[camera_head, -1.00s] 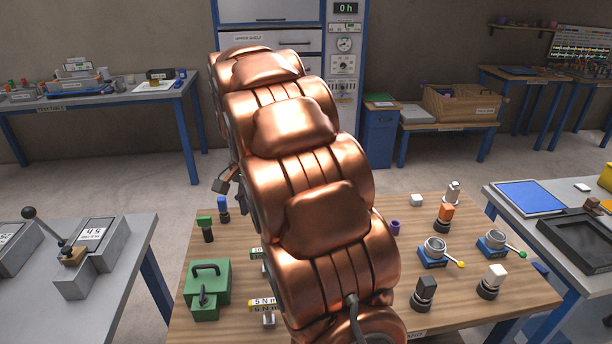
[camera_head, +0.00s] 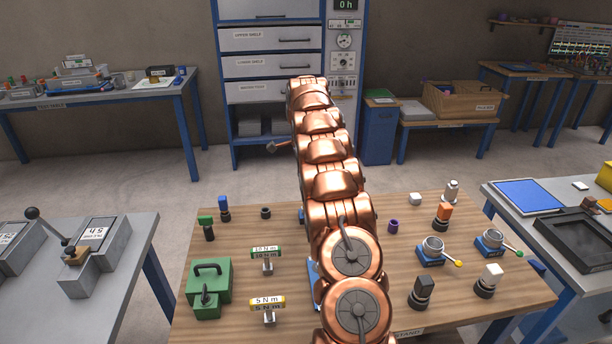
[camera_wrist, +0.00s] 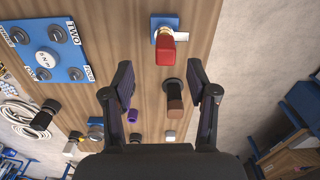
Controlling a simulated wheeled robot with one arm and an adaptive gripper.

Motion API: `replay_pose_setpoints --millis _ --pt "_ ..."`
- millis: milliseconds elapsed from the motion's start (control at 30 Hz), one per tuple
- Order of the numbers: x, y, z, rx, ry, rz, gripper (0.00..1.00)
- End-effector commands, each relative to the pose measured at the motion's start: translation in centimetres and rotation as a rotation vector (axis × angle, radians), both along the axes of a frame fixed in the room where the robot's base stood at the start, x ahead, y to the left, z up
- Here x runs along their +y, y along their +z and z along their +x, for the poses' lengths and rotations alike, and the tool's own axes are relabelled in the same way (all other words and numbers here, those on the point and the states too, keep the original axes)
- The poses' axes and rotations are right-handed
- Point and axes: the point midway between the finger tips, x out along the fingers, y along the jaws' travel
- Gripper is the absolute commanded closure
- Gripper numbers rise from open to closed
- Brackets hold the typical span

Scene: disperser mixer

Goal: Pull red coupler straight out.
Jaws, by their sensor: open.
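The red coupler (camera_wrist: 165,50) shows in the wrist view near the top centre, seated on a small blue mount (camera_wrist: 165,20) with a pale plate beside it. My gripper (camera_wrist: 160,66) is open and empty. Its two dark fingers stand to the left and right of the coupler in the picture, with clear gaps. I cannot tell how far the coupler is beyond the fingertips. In the head view my arm hides the gripper, and I cannot see the coupler there.
A dark, brown-ended cylinder (camera_wrist: 173,98) shows between the fingers, close to the right one. A blue panel with round sockets (camera_wrist: 52,50) lies left. In the head view, a green box (camera_head: 209,283) and several knobs and clamps occupy the wooden table (camera_head: 235,300).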

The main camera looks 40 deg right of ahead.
Motion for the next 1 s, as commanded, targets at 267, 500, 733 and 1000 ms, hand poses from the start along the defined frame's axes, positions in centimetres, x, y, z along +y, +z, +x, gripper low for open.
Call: replay_pose_setpoints --millis 267,500,733,1000 --pt "-1.4 -1.2 0.0 -0.006 -0.057 0.005 0.42" --pt "-1.3 -3.4 -0.1 -0.005 -0.057 0.006 0.42" --pt "-1.4 -6.5 -0.1 -0.005 -0.056 0.006 0.42" --pt "-1.4 -8.4 0.0 -0.008 -0.055 0.004 0.42"
